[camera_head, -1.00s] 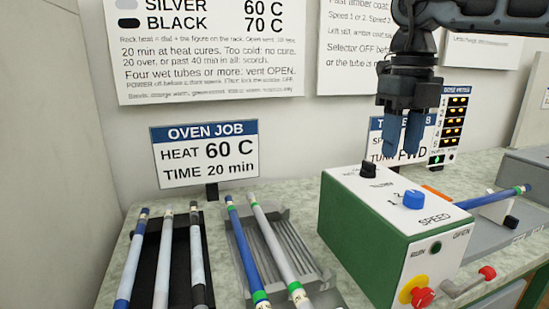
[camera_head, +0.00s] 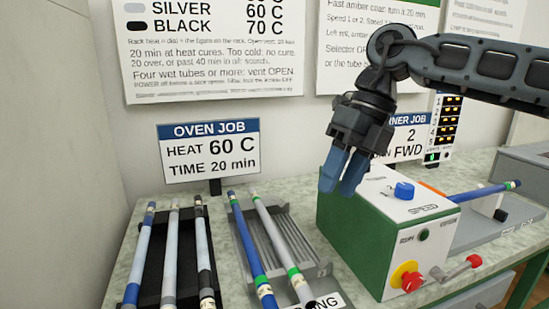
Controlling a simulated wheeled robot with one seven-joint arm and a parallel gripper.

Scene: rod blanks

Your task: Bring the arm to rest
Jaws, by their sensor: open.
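My gripper (camera_head: 343,188) hangs from my arm, its two blue fingers tilted down and slightly left, in the air in front of the left end of the green control box (camera_head: 350,240). The fingers are a little apart with nothing visible between them. The fingers hide part of the box's top, including the black selector knob. My arm reaches in from the upper right across the wall signs.
A black rack (camera_head: 155,276) holds several tubes at left. A grey ribbed rack (camera_head: 290,240) holds a blue tube (camera_head: 250,245) and a silver tube (camera_head: 281,240). The box has a blue speed knob (camera_head: 404,190) and red button (camera_head: 412,281). Another blue tube (camera_head: 480,193) lies at right.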

